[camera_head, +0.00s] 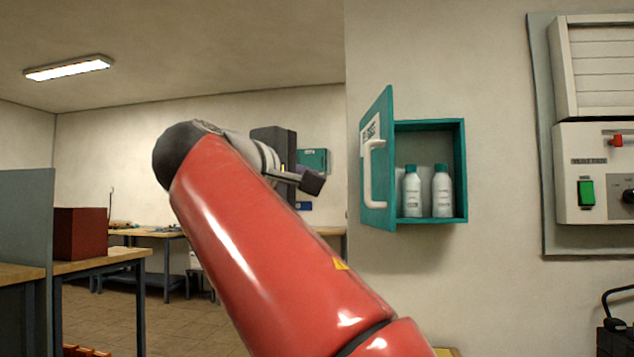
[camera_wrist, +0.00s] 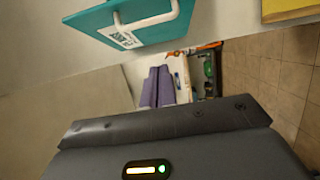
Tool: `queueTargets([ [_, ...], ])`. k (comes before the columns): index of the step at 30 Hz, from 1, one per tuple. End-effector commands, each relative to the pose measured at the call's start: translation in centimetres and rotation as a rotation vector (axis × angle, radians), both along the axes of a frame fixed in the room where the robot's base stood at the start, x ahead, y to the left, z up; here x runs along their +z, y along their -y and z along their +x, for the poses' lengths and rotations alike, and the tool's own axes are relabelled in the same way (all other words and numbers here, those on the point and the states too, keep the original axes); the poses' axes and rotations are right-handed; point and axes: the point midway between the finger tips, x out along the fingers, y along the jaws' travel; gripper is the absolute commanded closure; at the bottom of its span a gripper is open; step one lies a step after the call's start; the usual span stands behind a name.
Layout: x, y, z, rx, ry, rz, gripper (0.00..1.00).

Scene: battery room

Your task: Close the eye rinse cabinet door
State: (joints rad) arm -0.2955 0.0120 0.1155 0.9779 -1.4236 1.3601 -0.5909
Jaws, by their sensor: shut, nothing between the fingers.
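The teal eye rinse cabinet (camera_head: 461,170) hangs on the wall right of centre in the head view. Its door (camera_head: 377,160) is hinged on the left and stands wide open, swung out from the wall. The door carries a white handle (camera_head: 367,172) and a white label. Two white bottles with teal caps stand inside. My gripper (camera_head: 312,182) is shut and empty, left of the door and apart from it in the head view. In the wrist view the purple fingers (camera_wrist: 157,86) are together, and the door (camera_wrist: 150,22) with its handle (camera_wrist: 147,20) shows at the top.
A grey wall panel with a charger-like unit (camera_head: 590,170) is at the right. A workbench (camera_head: 100,262) with a dark red box (camera_head: 80,233) stands at the left. Another bench (camera_head: 150,235) is at the back. The wall below the cabinet is clear.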

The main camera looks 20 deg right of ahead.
Motion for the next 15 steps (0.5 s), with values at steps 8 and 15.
queueTargets([
  [8, 0.0, 4.4, 3.3, -0.006, -0.001, 0.000, 1.00],
  [15, -0.1, 8.3, 5.5, -0.004, 0.002, 0.001, 1.00],
])
